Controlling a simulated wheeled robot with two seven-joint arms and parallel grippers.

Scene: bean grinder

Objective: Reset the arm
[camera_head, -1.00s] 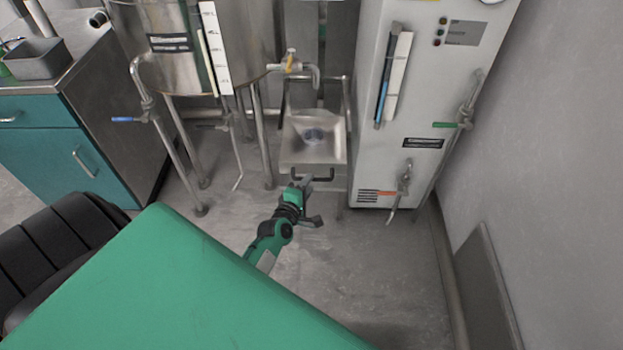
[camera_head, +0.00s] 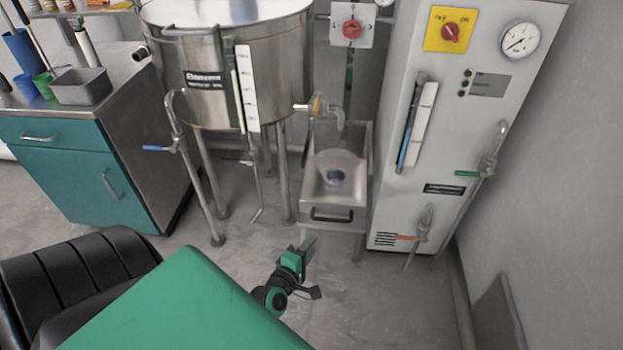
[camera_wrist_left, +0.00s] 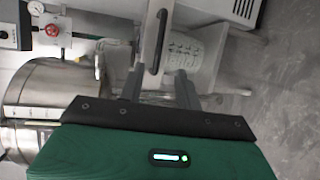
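My left gripper (camera_head: 311,266) is low over the floor, in front of and below the metal drawer (camera_head: 334,190) with its dark handle (camera_head: 332,215). In the left wrist view its two fingers (camera_wrist_left: 158,74) stand apart with nothing gripped between them. The drawer handle (camera_wrist_left: 156,42) shows beyond the fingertips, apparently clear of them. The drawer holds a pale, rounded container (camera_head: 340,168) with a dark centre. My right gripper is not in view.
A steel tank (camera_head: 225,70) on legs stands left of the drawer. A tall grey cabinet (camera_head: 455,110) with valves stands right. A teal cabinet (camera_head: 85,170) is at the far left. The floor (camera_head: 385,290) around the gripper is open.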

